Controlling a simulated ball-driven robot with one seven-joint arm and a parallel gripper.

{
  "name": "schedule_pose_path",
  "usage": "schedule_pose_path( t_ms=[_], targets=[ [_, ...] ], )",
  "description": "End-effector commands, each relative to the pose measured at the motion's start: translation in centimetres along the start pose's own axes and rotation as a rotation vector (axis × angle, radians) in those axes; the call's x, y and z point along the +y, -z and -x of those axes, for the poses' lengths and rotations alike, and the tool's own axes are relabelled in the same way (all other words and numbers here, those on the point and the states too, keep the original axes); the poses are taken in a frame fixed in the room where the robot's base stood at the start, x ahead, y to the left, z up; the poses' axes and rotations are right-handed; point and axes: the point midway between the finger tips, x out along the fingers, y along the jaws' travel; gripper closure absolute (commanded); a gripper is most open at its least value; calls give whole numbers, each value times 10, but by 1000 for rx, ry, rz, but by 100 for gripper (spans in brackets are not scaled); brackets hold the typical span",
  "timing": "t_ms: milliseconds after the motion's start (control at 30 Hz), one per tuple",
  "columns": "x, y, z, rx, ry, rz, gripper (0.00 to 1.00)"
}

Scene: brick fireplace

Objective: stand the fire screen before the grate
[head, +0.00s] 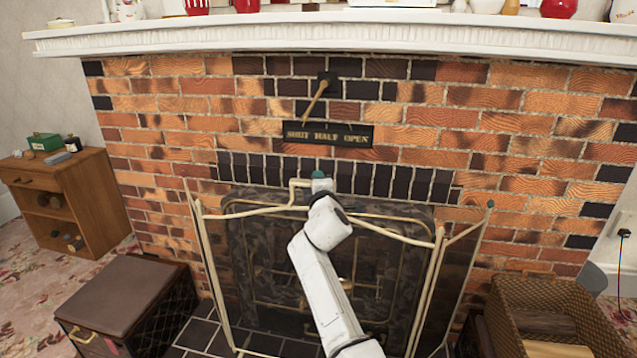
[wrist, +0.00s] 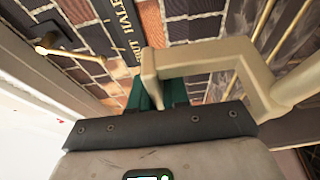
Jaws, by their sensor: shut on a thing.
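The fire screen (head: 250,212) is a folding brass frame with see-through mesh panels and angled side wings. In the head view it is upright in front of the dark fireplace opening. Its lower middle is hidden by my arm, and I cannot tell whether its feet touch the hearth. The grate shows only dimly through the mesh. My gripper (head: 320,176) is at the top middle of the screen, shut on its brass handle. In the wrist view the teal fingers of my gripper (wrist: 148,95) close on one end of the bent handle of the fire screen (wrist: 235,60).
A dark-tiled hearth (head: 197,335) lies in front. A brown-topped box (head: 130,290) stands left, and a wicker basket (head: 550,300) stands right. A small wooden cabinet (head: 95,200) is at far left. The white mantel (head: 400,32) juts out above, below it a damper lever (head: 315,100).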

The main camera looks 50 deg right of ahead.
Motion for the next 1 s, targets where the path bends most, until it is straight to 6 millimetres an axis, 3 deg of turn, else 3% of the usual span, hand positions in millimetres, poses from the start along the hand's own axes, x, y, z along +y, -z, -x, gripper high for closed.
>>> schedule_pose_path(
  t_ms=[33,333,367,600,667,833,1000],
  targets=[
    [8,1,0,2,-13,-2,100],
    [8,1,0,2,-13,-2,100],
    [8,1,0,2,-13,-2,83],
    [5,1,0,2,-8,-1,60],
    [4,1,0,2,-7,-1,55],
    [-5,-1,1,-1,8,2,54],
    [-3,-1,1,-1,5,1,38]
  ],
)
